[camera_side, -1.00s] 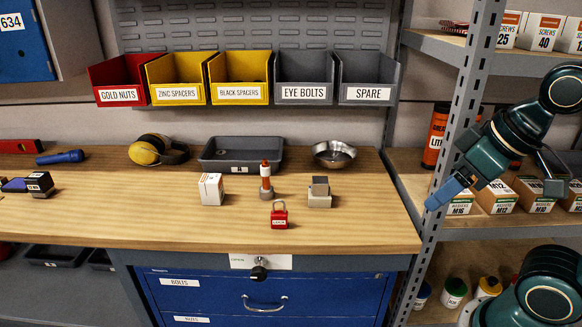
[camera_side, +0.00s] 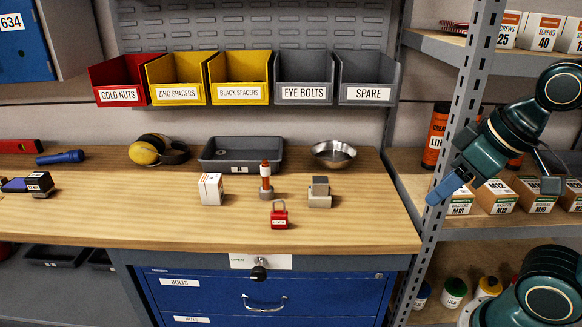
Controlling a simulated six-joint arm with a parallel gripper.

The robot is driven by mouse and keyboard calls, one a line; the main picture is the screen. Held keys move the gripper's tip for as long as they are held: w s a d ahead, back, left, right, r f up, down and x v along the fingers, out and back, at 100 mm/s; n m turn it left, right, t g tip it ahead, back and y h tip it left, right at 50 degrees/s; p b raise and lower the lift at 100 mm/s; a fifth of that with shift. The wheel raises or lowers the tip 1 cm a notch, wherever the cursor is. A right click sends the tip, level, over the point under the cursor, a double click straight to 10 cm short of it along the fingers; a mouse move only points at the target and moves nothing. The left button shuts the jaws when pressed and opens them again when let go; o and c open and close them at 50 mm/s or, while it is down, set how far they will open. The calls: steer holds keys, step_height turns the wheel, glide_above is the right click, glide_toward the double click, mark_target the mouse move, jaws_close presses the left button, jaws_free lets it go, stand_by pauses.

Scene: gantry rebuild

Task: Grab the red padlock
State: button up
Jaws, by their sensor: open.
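One blue finger shows clearly; the other side is harder to make out.
Behind the padlock stand a white box (camera_side: 211,189), an orange-and-white cylinder (camera_side: 265,180) and a grey block piece (camera_side: 319,192). A metal bowl (camera_side: 334,153) and grey tray (camera_side: 241,154) sit farther back. The shelf upright (camera_side: 448,150) stands between my gripper and the bench.

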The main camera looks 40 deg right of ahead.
steer(key=w+a+n+g+y, duration=0.15)
steer(key=w+n, duration=0.35)
steer(key=w, duration=0.9)
steer(key=n+y, duration=0.2)
steer(key=n, duration=0.2)
glide_toward(279, 213)
steer(key=r, duration=0.1)
steer(key=d+r+g, duration=0.1)
steer(key=r, duration=0.1)
steer(key=shift+s+d, duration=0.2)
steer(key=shift+s, duration=0.05)
steer(key=shift+f, duration=0.1)
steer(key=x, duration=0.8)
steer(key=shift+w+f, duration=0.1)
steer(key=shift+f, duration=0.15)
steer(key=shift+a, duration=0.1)
steer(key=shift+x, duration=2.55)
steer(key=shift+w+a+r, duration=0.1)
steer(key=shift+w, duration=0.1)
